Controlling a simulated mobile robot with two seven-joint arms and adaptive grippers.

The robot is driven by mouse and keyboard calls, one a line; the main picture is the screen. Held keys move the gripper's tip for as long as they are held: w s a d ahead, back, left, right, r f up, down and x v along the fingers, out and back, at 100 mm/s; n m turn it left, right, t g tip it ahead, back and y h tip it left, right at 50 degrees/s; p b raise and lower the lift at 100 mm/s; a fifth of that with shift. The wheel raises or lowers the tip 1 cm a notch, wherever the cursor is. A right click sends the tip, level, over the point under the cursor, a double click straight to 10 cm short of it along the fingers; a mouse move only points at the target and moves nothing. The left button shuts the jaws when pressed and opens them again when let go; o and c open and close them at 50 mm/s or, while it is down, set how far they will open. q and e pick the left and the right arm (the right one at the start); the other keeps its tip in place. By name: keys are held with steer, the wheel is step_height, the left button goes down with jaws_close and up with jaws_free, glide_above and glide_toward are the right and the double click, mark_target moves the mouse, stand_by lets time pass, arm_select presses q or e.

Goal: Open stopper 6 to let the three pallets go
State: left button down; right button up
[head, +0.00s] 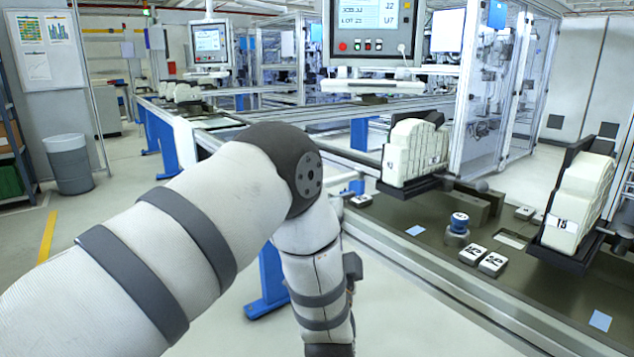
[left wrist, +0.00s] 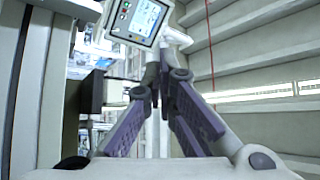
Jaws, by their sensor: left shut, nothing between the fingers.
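My left gripper (left wrist: 152,78) shows in the left wrist view with its two fingers together and nothing between them. In the head view my left arm bends down at the middle, and its fingers are out of sight below. A pallet with a pale cast part (head: 415,155) stands on the line at centre right. Another pallet with a pale part (head: 575,205) marked 15 stands nearer at the right. A round blue-topped knob (head: 459,222) stands on the dark line bed between them. I cannot read which stopper is number 6. My right gripper is not in view.
Small white number blocks (head: 472,253) lie beside the knob. The line's metal rail (head: 450,285) runs along its near side. A screen panel (head: 375,35) hangs above the line. A grey bin (head: 70,163) stands at the far left. The floor left of the line is clear.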

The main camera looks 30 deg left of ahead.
arm_select(q)
steer(key=w+a+r, duration=0.1)
steer(key=w+a, duration=0.4)
steer(key=a, duration=0.1)
steer(key=shift+a+r+b, duration=0.25)
steer(key=shift+r+b, duration=0.15)
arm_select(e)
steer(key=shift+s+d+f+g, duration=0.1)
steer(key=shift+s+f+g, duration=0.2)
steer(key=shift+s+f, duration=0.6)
arm_select(q)
steer(key=shift+w, duration=0.15)
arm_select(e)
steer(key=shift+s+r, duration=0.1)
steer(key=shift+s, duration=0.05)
